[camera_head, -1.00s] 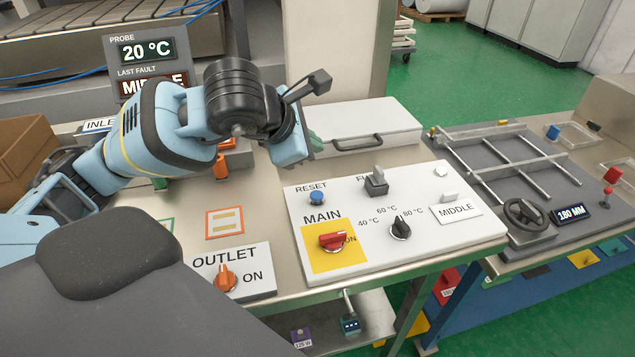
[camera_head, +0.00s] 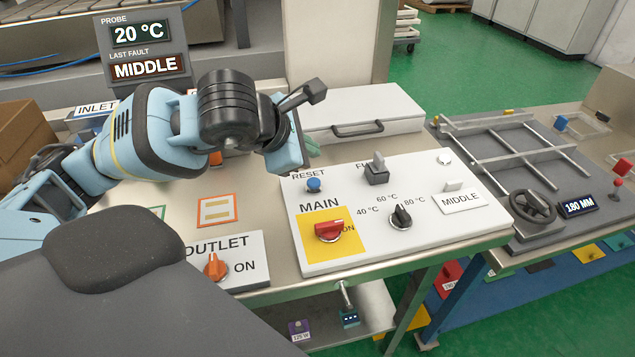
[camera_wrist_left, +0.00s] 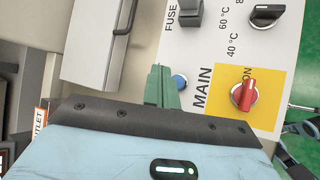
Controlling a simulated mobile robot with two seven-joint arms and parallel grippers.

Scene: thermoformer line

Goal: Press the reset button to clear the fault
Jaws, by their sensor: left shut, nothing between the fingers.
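The blue reset button (camera_head: 314,186) sits under the RESET label at the upper left of the white control panel (camera_head: 285,215). It also shows in the left wrist view (camera_wrist_left: 179,82), right beside the green fingers. My left gripper (camera_head: 312,148) is shut and empty, just behind the button in the head view. Its fingers (camera_wrist_left: 160,82) point at the panel's edge; whether they touch it I cannot tell. Most of the fingers are hidden behind the wrist in the head view. The fault display (camera_head: 149,67) reads MIDDLE.
The red main switch (camera_head: 328,230) is on a yellow square near the button. A grey fuse knob (camera_head: 376,170) and a black temperature dial (camera_head: 400,216) stand on the panel. A white box with a handle (camera_head: 365,110) lies behind. An outlet switch (camera_head: 215,267) is at left.

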